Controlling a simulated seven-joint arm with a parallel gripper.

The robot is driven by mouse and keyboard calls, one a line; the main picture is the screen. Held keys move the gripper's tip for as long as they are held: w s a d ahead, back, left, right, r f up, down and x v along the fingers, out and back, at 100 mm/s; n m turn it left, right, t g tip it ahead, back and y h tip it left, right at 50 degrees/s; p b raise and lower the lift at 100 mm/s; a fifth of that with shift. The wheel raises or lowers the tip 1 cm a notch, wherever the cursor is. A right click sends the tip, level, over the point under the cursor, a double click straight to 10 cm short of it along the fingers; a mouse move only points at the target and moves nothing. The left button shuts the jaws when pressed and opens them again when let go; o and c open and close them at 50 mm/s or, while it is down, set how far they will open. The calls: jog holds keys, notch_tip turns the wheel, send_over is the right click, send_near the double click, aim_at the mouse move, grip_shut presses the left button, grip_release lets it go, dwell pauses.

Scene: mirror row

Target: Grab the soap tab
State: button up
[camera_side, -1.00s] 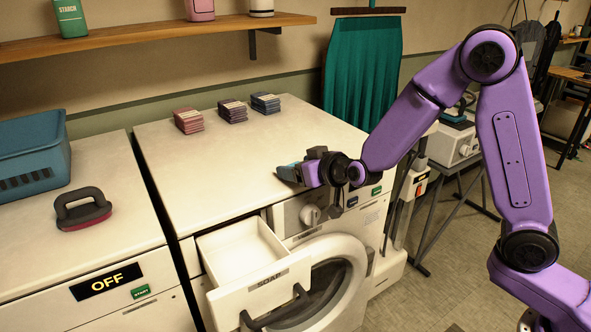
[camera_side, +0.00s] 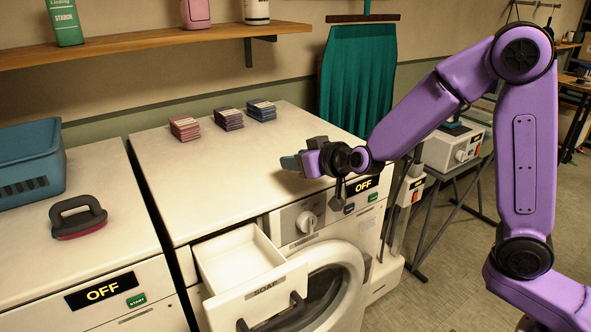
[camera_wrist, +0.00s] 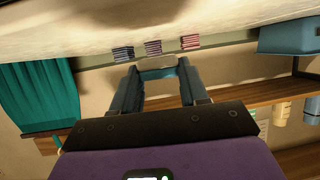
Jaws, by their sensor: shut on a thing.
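My gripper (camera_side: 292,163) is just above the front right of the washing machine's white top (camera_side: 240,165). In the wrist view, my gripper's fingers (camera_wrist: 157,75) are shut on a flat grey-blue tab, the soap tab (camera_wrist: 157,73), which spans between the fingertips. In the side view the fingers mostly hide the tab. An open white drawer (camera_side: 238,258) marked SOAP sticks out of the machine's front, below and left of my gripper. It looks empty.
Pink (camera_side: 184,127), purple (camera_side: 228,118) and blue (camera_side: 261,109) stacks stand at the back of the top. A dark-handled object (camera_side: 78,218) and a blue basket (camera_side: 30,165) sit on the left machine. A shelf (camera_side: 150,42) hangs behind. The middle of the top is clear.

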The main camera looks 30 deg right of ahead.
jog(key=s+d+r, duration=0.3)
jog(key=s+r, duration=0.5)
jog(key=s, duration=0.4)
jog(key=shift+s+d+r, duration=0.15)
jog(key=shift+s+r, duration=0.1)
jog(key=shift+r, duration=0.15)
